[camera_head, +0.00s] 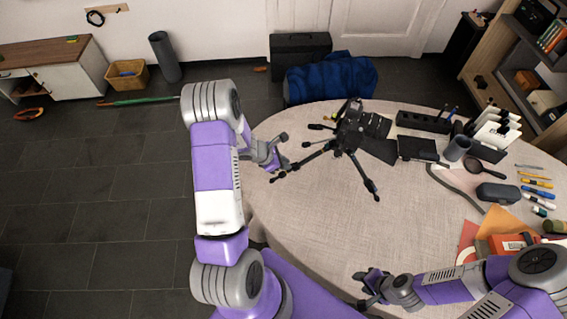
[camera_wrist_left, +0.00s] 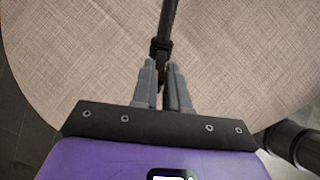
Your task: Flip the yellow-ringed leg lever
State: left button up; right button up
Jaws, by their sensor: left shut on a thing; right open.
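A black tripod (camera_head: 347,135) stands on the round table with its legs spread. My left gripper (camera_head: 281,171) is at the lower end of the leg that points left. In the left wrist view the gripper's fingers (camera_wrist_left: 166,82) are closed around a dark part of that leg (camera_wrist_left: 168,22), just below a black collar (camera_wrist_left: 159,49). My right gripper (camera_head: 366,286) is open and empty near the table's front edge, away from the tripod.
The round table (camera_head: 300,225) is clear in front of the tripod. Right of it lie a black box (camera_head: 417,149), a grey cup (camera_head: 456,148), a magnifier (camera_head: 484,154), a dark case (camera_head: 497,193) and several pens. A blue bag (camera_head: 330,80) stands behind the table.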

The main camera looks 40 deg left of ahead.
pick_arm(q)
jog(key=shift+w+d+r, duration=0.5)
jog(key=shift+w+r, duration=0.1)
jog(key=shift+r, duration=0.1)
dwell(1.1)
jog(key=o, duration=0.5)
jog(key=shift+s, duration=0.1)
pick_arm(e)
jog(key=shift+r+p, duration=1.75)
jog(key=shift+p, duration=0.05)
pick_arm(q)
jog(key=v, duration=0.6)
